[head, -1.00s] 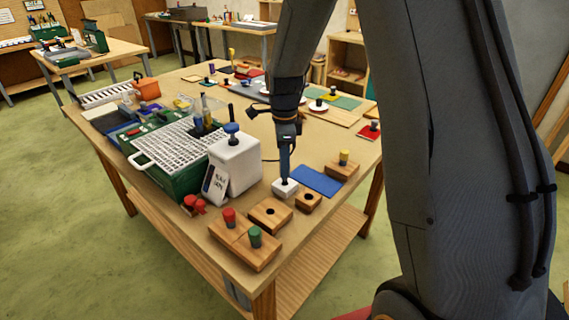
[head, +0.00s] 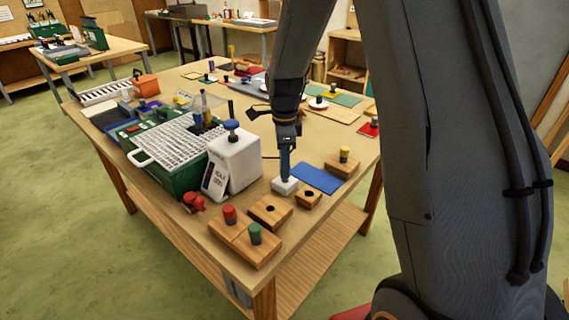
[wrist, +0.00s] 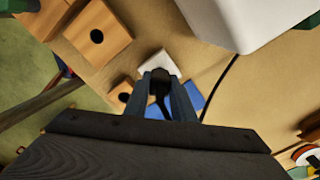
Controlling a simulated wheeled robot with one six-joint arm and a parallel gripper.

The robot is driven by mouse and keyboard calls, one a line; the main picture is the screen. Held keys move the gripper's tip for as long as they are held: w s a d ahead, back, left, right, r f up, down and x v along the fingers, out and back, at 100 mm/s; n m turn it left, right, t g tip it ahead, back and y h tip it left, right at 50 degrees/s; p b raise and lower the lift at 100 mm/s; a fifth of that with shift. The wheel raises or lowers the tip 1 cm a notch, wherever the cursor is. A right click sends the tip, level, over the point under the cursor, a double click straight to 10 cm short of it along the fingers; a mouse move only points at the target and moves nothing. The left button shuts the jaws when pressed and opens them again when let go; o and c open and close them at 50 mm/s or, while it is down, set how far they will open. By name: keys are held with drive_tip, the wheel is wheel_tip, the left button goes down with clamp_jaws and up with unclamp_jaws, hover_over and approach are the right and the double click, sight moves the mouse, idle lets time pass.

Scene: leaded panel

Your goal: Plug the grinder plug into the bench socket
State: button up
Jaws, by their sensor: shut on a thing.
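The bench socket, a small white block (head: 284,187), sits on the table near its front right part. It also shows in the wrist view (wrist: 158,62), just beyond my fingertips. My gripper (head: 286,178) points down right over it. In the wrist view my gripper (wrist: 163,76) is shut on the dark grinder plug (wrist: 161,77), and a black lead runs back between the fingers. The plug is at the socket's top face. The fingers hide the contact, so I cannot tell how deep it sits.
A white box (head: 236,158) with a blue knob stands left of the socket, by a green machine (head: 172,155) with a white grid. Holed wooden blocks (head: 269,211) lie in front. A blue mat (head: 317,178) lies close on the right. A black cable (wrist: 222,82) crosses the table.

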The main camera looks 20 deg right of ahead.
drive_tip(key=shift+f, duration=0.8)
drive_tip(key=o, duration=1.1)
drive_tip(key=shift+o, duration=0.2)
drive_tip(key=shift+r+b, duration=1.4)
drive_tip(key=shift+r, duration=2.55)
